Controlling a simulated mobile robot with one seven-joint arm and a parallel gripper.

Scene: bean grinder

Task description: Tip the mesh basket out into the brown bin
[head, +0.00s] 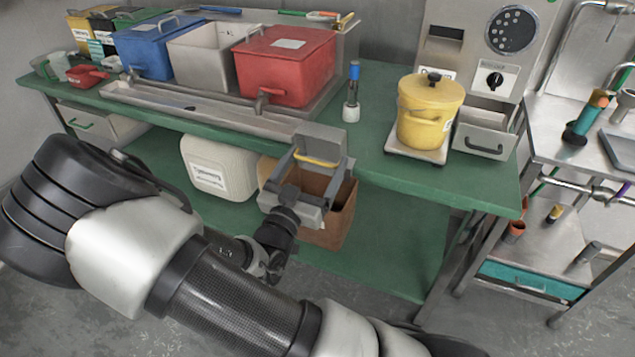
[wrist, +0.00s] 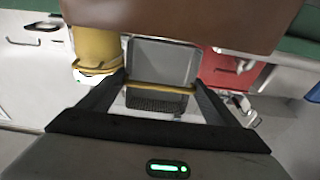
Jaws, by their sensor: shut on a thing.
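The mesh basket (head: 322,137) is a grey box with a yellow handle bar (head: 317,160), in front of the green bench's edge. My gripper (head: 316,161) is shut on the basket, with its two fingers at the ends of the yellow bar. In the wrist view the bar (wrist: 160,88) spans between the fingers, with a grey panel and dark mesh (wrist: 158,101) of the basket beside it. The basket looks tilted; its contents are hidden. The brown bin (head: 337,222) stands on the lower shelf below the gripper, partly covered by it. Its brown wall (wrist: 170,22) fills the wrist view's top.
A yellow pot (head: 428,115) stands on a scale at the bench's right. Red (head: 287,68), white (head: 203,55) and blue (head: 156,48) bins stand at the back left. A cream container (head: 217,168) is left of the brown bin. The shelf right of the bin is clear.

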